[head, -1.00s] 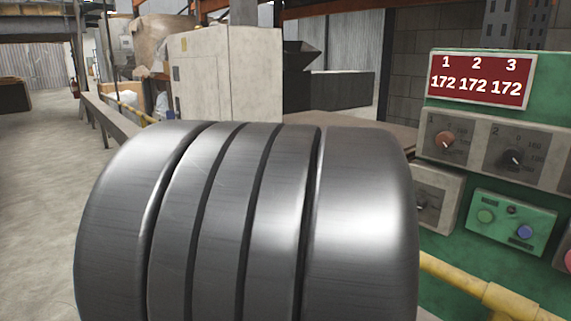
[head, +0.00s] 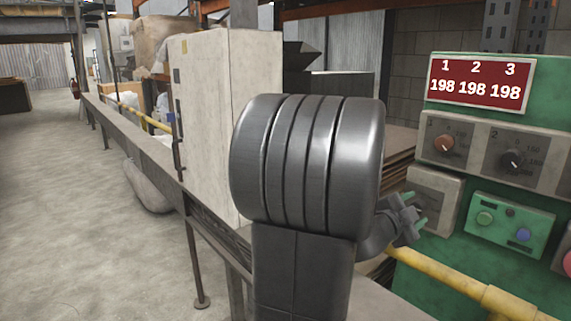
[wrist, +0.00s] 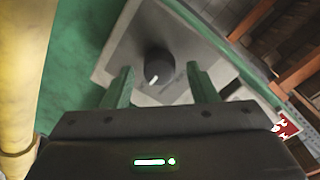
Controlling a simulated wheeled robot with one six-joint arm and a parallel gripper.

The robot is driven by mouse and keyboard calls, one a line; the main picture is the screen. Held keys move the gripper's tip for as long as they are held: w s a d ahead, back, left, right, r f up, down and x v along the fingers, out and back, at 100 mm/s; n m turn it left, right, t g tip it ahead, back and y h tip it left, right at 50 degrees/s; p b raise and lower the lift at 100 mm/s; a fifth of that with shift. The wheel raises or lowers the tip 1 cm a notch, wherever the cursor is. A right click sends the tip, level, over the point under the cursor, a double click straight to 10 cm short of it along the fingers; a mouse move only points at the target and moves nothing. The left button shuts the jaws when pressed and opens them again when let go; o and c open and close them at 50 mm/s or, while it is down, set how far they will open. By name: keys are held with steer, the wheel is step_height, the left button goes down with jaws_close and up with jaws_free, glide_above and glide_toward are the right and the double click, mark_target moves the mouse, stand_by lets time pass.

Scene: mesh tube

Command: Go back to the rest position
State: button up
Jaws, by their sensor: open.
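My gripper (head: 414,212) shows in the head view just right of my large dark arm joint, with green fingertips near the left side of the control panel. In the wrist view my gripper (wrist: 161,88) is open and empty. Its two green fingers stand apart, with a black knob (wrist: 154,66) on a grey plate in view beyond and between them. I cannot tell the exact gap, but the fingers do not close on the knob. In the head view my arm covers part of the scene behind it.
A yellow rail (head: 452,276) runs below. A pale cabinet (head: 215,110) stands behind my arm. Floor at left is open.

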steer(key=shift+a+n+h+p, duration=0.1)
steer(key=shift+n+h+p, duration=0.3)
steer(key=shift+n+p, duration=3.85)
steer(key=n+b, duration=0.3)
steer(key=shift+w, duration=0.1)
steer(key=shift+f, duration=0.1)
